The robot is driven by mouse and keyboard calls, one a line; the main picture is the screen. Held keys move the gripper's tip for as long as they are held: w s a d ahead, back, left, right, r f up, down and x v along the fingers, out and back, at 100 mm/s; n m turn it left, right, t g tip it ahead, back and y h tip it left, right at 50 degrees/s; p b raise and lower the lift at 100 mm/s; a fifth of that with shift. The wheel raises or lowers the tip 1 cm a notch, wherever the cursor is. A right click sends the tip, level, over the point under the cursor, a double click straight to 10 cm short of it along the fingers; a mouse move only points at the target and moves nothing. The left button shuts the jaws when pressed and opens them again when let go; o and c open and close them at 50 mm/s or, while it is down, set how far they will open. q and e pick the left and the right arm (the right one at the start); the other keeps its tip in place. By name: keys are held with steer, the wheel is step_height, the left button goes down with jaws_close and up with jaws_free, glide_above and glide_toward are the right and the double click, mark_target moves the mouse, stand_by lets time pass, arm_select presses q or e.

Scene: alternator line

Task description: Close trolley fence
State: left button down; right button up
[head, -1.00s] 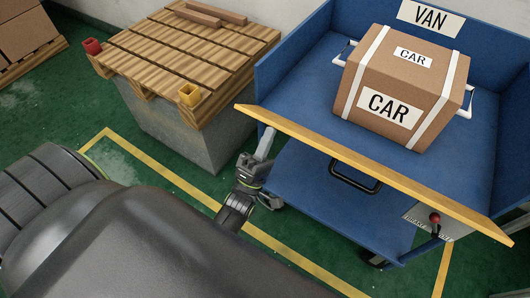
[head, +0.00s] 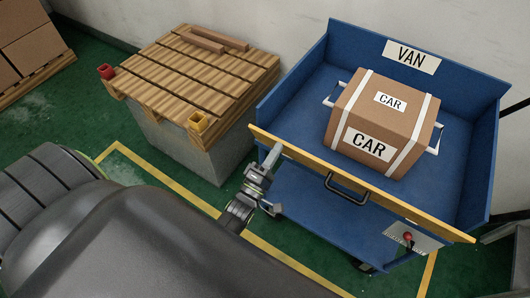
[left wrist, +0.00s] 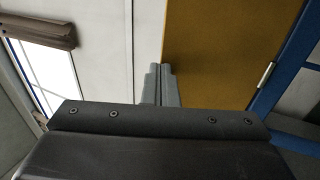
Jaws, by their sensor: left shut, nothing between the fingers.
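The trolley fence (head: 375,192) is a board with a yellow edge along the near side of the blue trolley (head: 325,110). It has a black handle (head: 347,193) on its outer side, and its angle is hard to judge. My left gripper (head: 275,152) is shut and empty at the outer side of the fence's left end, where it appears to touch. In the left wrist view the shut fingers (left wrist: 160,70) point along the yellow-brown fence panel (left wrist: 215,60). A plate with a red-knobbed lever (head: 408,238) is at the right end. My right gripper is not in view.
A cardboard CAR box (head: 380,122) sits on the trolley deck in front of the VAN label (head: 410,57). A wooden pallet (head: 190,75) on a grey block stands left of the trolley. Green floor with a yellow line (head: 160,180) lies between them and me.

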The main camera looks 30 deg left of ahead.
mark_target(282, 141)
arm_select(q)
steer(key=shift+w+r+g+p, duration=0.55)
steer(key=shift+w+g+p, duration=0.15)
steer(key=shift+p, duration=0.9)
steer(key=shift+w+r+g+p, duration=0.6)
steer(key=shift+w+p, duration=0.2)
steer(key=shift+p, duration=0.8)
steer(key=shift+w+d+f, duration=0.1)
steer(key=shift+w, duration=0.7)
steer(key=shift+s+f, duration=0.1)
steer(key=shift+f, duration=0.05)
